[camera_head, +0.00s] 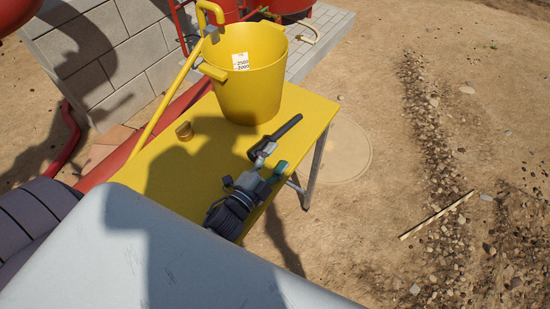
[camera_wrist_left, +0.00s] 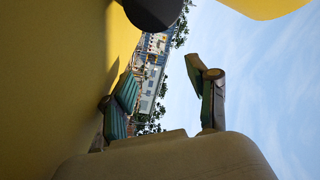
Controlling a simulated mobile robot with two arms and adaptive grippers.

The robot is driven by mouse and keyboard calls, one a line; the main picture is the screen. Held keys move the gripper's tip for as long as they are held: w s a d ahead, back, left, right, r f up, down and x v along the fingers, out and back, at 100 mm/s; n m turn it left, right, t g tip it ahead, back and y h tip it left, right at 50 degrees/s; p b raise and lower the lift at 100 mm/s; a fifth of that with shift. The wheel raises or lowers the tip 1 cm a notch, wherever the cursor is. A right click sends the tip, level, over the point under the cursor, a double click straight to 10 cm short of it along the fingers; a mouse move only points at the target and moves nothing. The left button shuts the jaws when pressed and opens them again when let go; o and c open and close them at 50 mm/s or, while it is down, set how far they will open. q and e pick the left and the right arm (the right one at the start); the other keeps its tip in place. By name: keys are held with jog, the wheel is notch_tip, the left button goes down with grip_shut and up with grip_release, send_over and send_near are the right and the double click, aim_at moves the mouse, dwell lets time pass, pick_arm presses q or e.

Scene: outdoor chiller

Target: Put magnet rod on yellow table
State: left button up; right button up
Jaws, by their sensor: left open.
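The yellow table (camera_head: 190,190) stands in the middle of the head view. A black rod, which looks like the magnet rod (camera_head: 284,131), lies along the table's right edge, its near end by my left gripper (camera_head: 271,159). This gripper is open, its fingers just short of the rod, with no object seen between them. In the left wrist view the two fingers stand apart, and a dark rounded end, likely of the magnet rod (camera_wrist_left: 155,12), shows beyond them. The yellow table surface (camera_wrist_left: 50,80) fills the left of that view. My right gripper is not in view.
A yellow bucket (camera_head: 250,85) stands at the table's far end. A yellow pipe (camera_head: 165,105) runs past the table's left edge. Table surface left of the rod is clear.

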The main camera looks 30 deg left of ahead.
pick_arm(q)
jog(key=shift+s+d+f, duration=0.1)
jog(key=shift+s+f, duration=0.1)
jog(key=shift+f, duration=0.4)
jog(key=shift+r+p, duration=0.55)
jog(key=shift+p, duration=0.05)
jog(key=s, duration=0.3)
jog(key=s+a+b, duration=0.1)
jog(key=s, duration=0.2)
jog(key=s+b, duration=0.1)
jog(key=s, duration=0.3)
jog(key=shift+a, duration=0.3)
jog(key=shift+s+a+r, duration=0.1)
jog(key=shift+s+r, duration=0.15)
jog(key=shift+s, duration=0.5)
